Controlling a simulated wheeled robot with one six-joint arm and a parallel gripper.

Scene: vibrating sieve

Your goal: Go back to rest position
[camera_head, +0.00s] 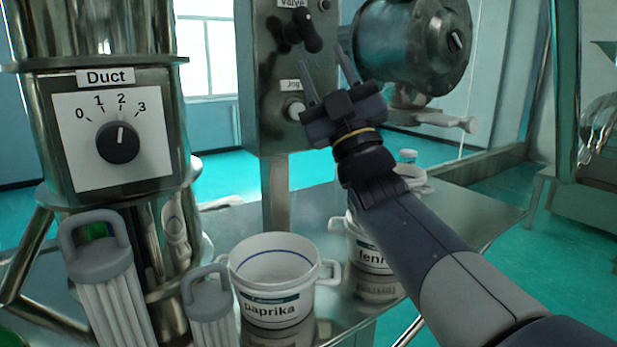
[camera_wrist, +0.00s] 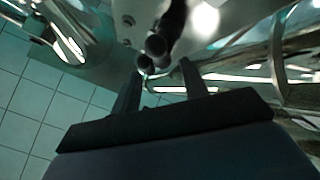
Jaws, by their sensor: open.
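My gripper (camera_head: 325,75) is at the end of my raised arm, right of centre in the head view. Its two fingers point up and stand apart with nothing between them. It is in front of the metal control panel (camera_head: 262,110), near the panel's right side, close to the jog knob (camera_head: 294,109) and below the black valve handle (camera_head: 302,30). In the wrist view, the open fingers (camera_wrist: 163,90) show with dark rounded parts beyond them; I cannot tell whether they touch anything.
The duct dial (camera_head: 118,142) points about at 2. A white paprika pot (camera_head: 272,309) and a fennel pot (camera_head: 372,262), partly behind my arm, stand on the steel table (camera_head: 490,215). Two grey handled filters (camera_head: 105,270) are at the lower left. A metal drum (camera_head: 415,45) is behind my gripper.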

